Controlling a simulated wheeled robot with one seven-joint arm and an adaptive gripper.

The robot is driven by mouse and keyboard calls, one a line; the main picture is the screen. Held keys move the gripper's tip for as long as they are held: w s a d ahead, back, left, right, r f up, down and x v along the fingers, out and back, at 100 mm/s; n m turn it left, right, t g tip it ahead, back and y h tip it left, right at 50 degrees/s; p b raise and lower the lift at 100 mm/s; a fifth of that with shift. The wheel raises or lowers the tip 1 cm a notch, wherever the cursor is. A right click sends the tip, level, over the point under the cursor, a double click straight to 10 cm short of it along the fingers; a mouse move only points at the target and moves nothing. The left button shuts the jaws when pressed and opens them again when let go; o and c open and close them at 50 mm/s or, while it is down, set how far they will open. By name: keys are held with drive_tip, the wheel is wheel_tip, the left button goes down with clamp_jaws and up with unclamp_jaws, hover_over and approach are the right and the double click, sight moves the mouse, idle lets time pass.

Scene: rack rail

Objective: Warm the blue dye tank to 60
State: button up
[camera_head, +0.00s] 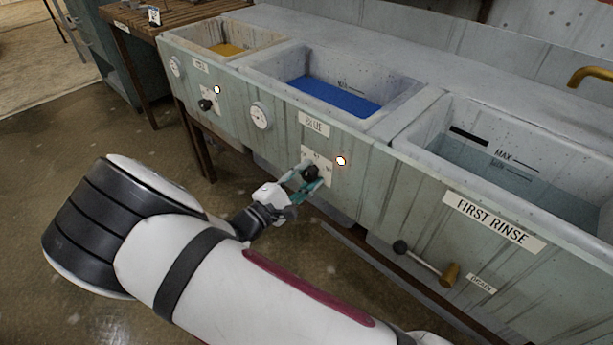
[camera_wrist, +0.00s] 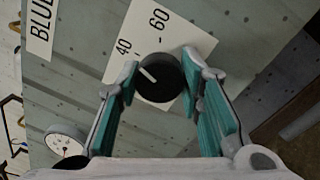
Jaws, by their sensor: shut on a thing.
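The blue dye tank (camera_head: 393,118) is the middle basin, with blue liquid inside and a BLUE label (camera_head: 314,124) on its front. Below the label is a black dial knob (camera_head: 310,172) on a white scale plate (camera_head: 318,155). In the wrist view the knob (camera_wrist: 160,78) has a white pointer line aimed up-left, roughly at the 40 mark; the 60 mark is further right on the plate (camera_wrist: 190,38). My gripper (camera_head: 305,185) is shut on the knob, its teal fingers (camera_wrist: 163,95) on either side of it.
A small lit lamp (camera_head: 340,161) is right of the plate. A round gauge (camera_head: 260,115) is on the front to the left. A yellow tank (camera_head: 200,38) stands left, the FIRST RINSE tank (camera_head: 440,135) right, with a lever (camera_head: 425,262) sticking out. The floor in front is clear.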

drive_tip(key=m, duration=0.5)
drive_tip(key=shift+f+b, duration=0.1)
drive_tip(key=shift+b, duration=0.3)
drive_tip(key=shift+m+g+h+b, duration=0.3)
drive_tip(key=shift+m+g+b, duration=0.1)
drive_tip(key=shift+m, duration=1.6)
drive_tip(key=o, duration=1.2)
drive_tip(key=shift+c, duration=0.2)
drive_tip(key=shift+a, duration=0.1)
drive_tip(key=v, duration=1.2)
